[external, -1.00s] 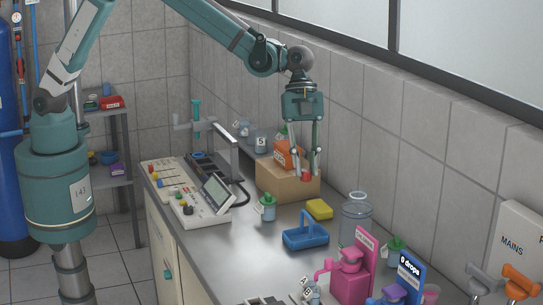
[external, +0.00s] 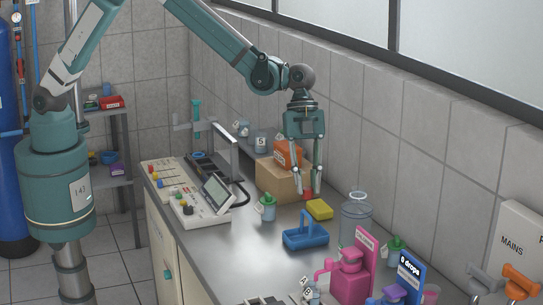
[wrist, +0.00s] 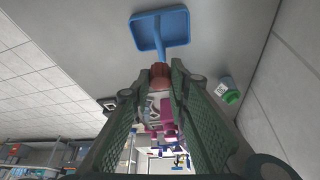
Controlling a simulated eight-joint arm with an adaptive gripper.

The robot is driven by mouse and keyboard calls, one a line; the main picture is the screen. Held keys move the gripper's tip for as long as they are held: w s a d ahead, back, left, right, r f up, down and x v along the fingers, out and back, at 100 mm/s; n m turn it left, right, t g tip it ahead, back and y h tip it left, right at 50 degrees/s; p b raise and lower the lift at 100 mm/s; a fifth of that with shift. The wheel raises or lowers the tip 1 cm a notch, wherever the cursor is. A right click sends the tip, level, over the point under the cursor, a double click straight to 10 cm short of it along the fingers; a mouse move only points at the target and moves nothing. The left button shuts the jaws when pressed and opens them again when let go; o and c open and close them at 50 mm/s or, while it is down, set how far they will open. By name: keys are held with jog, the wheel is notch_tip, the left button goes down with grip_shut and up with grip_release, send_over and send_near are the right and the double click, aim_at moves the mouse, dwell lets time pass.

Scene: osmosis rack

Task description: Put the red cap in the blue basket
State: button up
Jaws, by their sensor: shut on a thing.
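My gripper (external: 308,190) is shut on the red cap (external: 308,195), which hangs between the fingertips by the front right corner of the cardboard box. In the wrist view the red cap (wrist: 160,76) is seen between the two dark finger pads. The blue basket (external: 305,243), with a raised handle, stands on the grey bench nearer the camera than my gripper and looks empty. It also shows at the top of the wrist view (wrist: 146,36). The cap is apart from the basket.
A yellow block (external: 319,209) lies between the cap and basket in the picture. A cardboard box (external: 275,182) stands behind, with an orange box (external: 288,153) on it. A green-capped bottle (external: 268,209) is left; a clear jar (external: 356,219) is right.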

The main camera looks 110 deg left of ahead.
aim_at(307, 198)
jog(key=shift+f, duration=0.35)
jog(key=shift+f, duration=1.85)
jog(key=shift+f, duration=0.2)
jog(key=o, duration=0.7)
jog(key=shift+r, duration=0.2)
jog(key=v, duration=1.2)
